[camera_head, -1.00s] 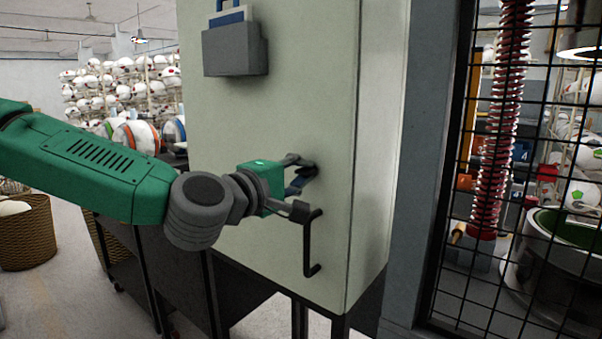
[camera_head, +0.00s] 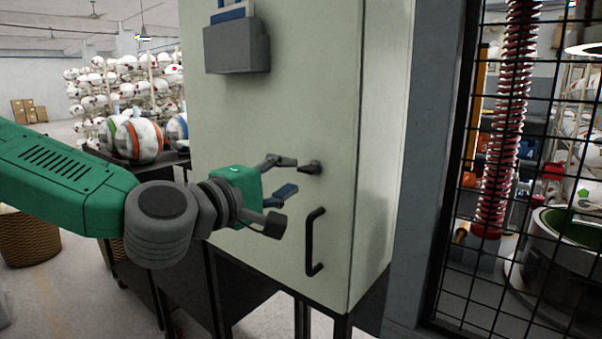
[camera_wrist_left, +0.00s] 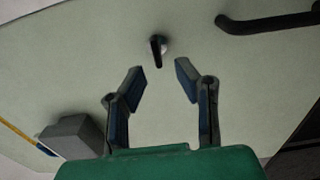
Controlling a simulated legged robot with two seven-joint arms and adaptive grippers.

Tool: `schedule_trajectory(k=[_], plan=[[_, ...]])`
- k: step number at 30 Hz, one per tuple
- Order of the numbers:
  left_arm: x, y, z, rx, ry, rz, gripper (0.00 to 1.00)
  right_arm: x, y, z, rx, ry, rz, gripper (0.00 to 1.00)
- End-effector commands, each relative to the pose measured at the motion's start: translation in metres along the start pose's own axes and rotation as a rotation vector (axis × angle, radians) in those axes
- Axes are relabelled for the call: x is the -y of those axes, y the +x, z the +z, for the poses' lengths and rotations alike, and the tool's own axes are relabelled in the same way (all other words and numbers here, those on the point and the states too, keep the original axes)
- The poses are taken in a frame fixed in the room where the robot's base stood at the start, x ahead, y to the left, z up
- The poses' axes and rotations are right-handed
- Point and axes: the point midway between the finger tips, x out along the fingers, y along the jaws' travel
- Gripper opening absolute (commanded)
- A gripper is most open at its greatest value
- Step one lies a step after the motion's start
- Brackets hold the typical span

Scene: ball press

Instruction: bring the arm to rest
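My left gripper (camera_head: 287,188) is open and empty in front of the pale green cabinet (camera_head: 290,90). Its green arm comes in from the left. In the left wrist view, the fingers (camera_wrist_left: 161,80) stand apart with bare cabinet door between them. A small dark knob (camera_head: 311,168) sits on the door just past the fingertips, apart from them. The wrist view shows the knob (camera_wrist_left: 158,47) just beyond the gap. A black bar handle (camera_head: 314,242) is on the door, below the knob. My right gripper is out of view.
A grey document holder (camera_head: 237,47) hangs on the upper door. A black wire mesh (camera_head: 470,250) stands at the right, with a red spring behind it. Balls on a dark table (camera_head: 172,158) and full racks stand at the back left. Open floor lies at the lower left.

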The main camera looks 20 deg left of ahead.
Motion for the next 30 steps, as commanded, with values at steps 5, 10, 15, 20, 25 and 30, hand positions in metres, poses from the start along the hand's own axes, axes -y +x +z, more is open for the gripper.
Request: schedule_trajectory(k=[5,10,15,20,25,30], plan=[[0.0,-0.019,-0.002,-0.001,-0.002,0.0,0.28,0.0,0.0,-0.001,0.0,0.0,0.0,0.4],[0.001,-0.023,-0.001,-0.001,-0.001,-0.002,0.28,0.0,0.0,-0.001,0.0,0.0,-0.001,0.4],[0.001,-0.022,0.0,-0.001,0.0,-0.001,0.28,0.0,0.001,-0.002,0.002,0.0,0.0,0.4],[0.001,-0.022,-0.001,-0.001,0.0,-0.002,0.28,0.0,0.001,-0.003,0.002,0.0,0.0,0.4],[0.033,-0.019,0.007,0.019,0.044,-0.071,0.28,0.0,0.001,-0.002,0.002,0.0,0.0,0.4],[0.14,-0.025,0.029,0.1,0.194,-0.301,0.28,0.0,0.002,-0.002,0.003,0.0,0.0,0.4]])
